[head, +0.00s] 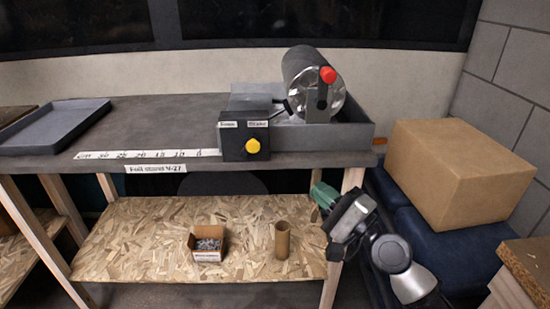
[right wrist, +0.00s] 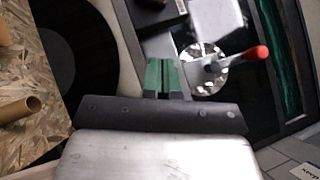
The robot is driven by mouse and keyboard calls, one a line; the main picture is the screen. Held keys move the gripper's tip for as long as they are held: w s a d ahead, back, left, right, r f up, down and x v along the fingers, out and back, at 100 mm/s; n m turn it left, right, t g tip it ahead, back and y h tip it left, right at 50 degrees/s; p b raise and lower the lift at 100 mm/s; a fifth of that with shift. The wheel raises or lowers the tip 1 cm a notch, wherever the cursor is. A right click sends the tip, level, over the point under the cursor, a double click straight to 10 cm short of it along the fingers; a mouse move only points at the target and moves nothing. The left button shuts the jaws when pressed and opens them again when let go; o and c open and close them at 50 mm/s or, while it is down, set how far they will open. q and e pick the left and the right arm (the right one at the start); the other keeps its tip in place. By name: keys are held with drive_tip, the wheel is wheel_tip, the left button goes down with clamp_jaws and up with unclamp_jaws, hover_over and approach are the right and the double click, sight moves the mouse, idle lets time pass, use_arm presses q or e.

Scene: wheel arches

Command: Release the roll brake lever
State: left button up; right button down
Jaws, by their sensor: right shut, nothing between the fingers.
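The roll brake lever has a red knob (head: 327,75) at its upper end and stands in front of the round end plate of the dark roll (head: 299,62) on the bench. The red knob also shows in the right wrist view (right wrist: 258,53), with its shaft running left to the shiny disc. My right gripper (head: 321,194) is below the bench's right front edge, apart from the lever. Its green fingers (right wrist: 162,74) are closed together with nothing between them. My left gripper is not in view.
A black box (head: 233,143) with a yellow knob (head: 252,146) stands left of the roll. A grey tray (head: 50,125) sits at the bench's left. The lower shelf bears a small box (head: 206,251) and a tube (head: 282,240). A cardboard carton (head: 455,170) stands right.

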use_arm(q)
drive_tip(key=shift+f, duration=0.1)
use_arm(e)
drive_tip(key=shift+w, duration=0.1)
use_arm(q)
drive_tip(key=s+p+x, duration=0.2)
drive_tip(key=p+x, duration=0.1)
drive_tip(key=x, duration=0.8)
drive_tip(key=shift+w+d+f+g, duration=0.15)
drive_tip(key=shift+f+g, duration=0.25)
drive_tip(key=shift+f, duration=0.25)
use_arm(e)
approach(249, 150)
drive_tip(key=w+a+r, duration=0.1)
drive_tip(key=w+a, duration=0.1)
drive_tip(key=w, duration=0.3)
drive_tip(key=shift+w+r, duration=0.3)
drive_tip(key=shift+w, duration=0.1)
use_arm(q)
drive_tip(key=shift+p, duration=0.3)
